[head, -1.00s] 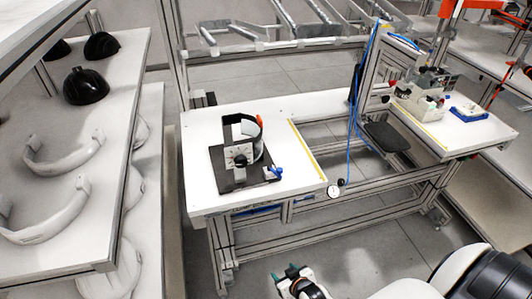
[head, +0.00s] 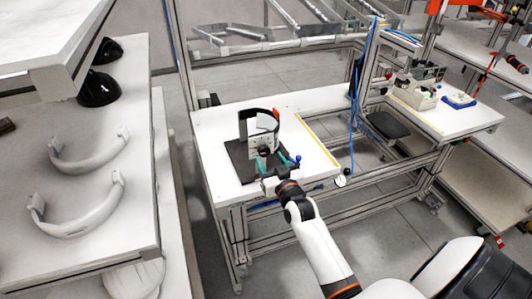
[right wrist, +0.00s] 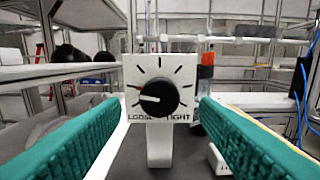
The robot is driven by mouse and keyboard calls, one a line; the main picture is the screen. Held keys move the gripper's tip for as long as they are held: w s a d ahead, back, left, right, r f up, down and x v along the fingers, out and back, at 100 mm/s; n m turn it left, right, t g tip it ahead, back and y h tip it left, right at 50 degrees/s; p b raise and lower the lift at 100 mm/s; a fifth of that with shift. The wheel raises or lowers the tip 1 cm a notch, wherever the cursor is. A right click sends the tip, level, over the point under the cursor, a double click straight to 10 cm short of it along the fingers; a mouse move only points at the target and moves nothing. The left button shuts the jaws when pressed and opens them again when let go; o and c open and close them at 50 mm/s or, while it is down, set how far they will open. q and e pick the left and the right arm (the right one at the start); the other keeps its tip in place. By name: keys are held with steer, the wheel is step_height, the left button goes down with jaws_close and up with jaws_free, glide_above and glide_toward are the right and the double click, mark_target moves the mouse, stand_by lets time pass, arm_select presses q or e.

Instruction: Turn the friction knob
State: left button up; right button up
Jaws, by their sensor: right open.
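The friction knob (right wrist: 158,97) is a round black dial with a white pointer on a white plate (right wrist: 185,72) marked with black ticks and "LOOSE" and "TIGHT". Its pointer is toward the left, near a red mark. In the head view the knob (head: 264,151) sits on the fixture on the dark base plate (head: 243,170). My right gripper (head: 273,163) is in front of it. In the right wrist view its green fingers (right wrist: 158,130) are spread open on either side of the knob, apart from it and short of it. My left gripper is not in view.
The fixture stands on a white table (head: 215,128). A blue-handled part (head: 297,158) is right of my right gripper. A dark curved band (head: 258,113) rises behind the knob. White shelves with helmet parts (head: 85,215) stand at the left.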

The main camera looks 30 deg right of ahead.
mark_target(265, 154)
steer(key=shift+x, duration=1.95)
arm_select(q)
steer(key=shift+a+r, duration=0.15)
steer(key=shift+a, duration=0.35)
arm_select(e)
steer(key=c, duration=1)
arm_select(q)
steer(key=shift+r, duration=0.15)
arm_select(e)
steer(key=shift+m, duration=0.4)
steer(key=m+p, duration=0.1)
steer(key=m, duration=0.1)
steer(key=shift+a+m, duration=0.1)
steer(key=shift+m, duration=0.2)
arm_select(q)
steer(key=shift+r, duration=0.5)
arm_select(e)
steer(key=m, duration=0.4)
arm_select(q)
steer(key=shift+p, duration=0.3)
arm_select(e)
steer(key=shift+m, duration=0.3)
